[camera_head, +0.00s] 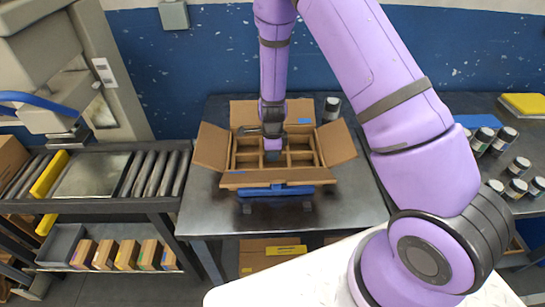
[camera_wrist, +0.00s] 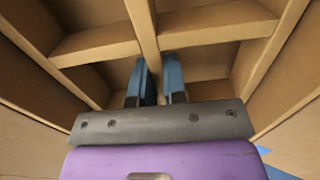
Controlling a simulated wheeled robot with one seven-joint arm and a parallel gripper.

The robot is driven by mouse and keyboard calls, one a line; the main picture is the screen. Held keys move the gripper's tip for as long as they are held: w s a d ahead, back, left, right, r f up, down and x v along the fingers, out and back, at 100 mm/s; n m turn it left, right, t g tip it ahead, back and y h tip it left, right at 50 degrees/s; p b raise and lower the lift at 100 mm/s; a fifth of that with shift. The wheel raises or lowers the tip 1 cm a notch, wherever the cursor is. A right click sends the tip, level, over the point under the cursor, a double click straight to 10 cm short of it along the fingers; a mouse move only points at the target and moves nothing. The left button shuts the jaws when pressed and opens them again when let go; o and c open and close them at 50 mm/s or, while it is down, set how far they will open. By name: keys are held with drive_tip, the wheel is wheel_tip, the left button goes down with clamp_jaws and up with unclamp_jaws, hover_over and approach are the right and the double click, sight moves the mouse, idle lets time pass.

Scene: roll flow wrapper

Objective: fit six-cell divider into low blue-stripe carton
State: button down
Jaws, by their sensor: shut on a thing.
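The low carton (camera_head: 278,178) stands on the dark table with its flaps spread outward; a blue stripe shows on it. The six-cell cardboard divider (camera_head: 303,157) sits within the carton's walls, and its crossing strips fill the wrist view (camera_wrist: 210,27). My gripper (camera_head: 272,152) points down into the middle of the carton. In the wrist view its two blue fingers (camera_wrist: 160,82) are shut on the divider's central strip. Whether the divider rests on the carton floor is hidden.
A dark jar (camera_head: 332,107) stands behind the carton at right. A roller conveyor (camera_head: 155,175) lies left. More jars (camera_head: 483,138) stand on the right-hand table. The dark table (camera_head: 345,200) is bare to the right of the carton.

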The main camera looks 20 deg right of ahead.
drive_tip(key=shift+f, duration=0.85)
drive_tip(key=shift+f, duration=0.25)
drive_tip(key=c, duration=1.2)
unclamp_jaws()
drive_tip(key=shift+o, duration=0.2)
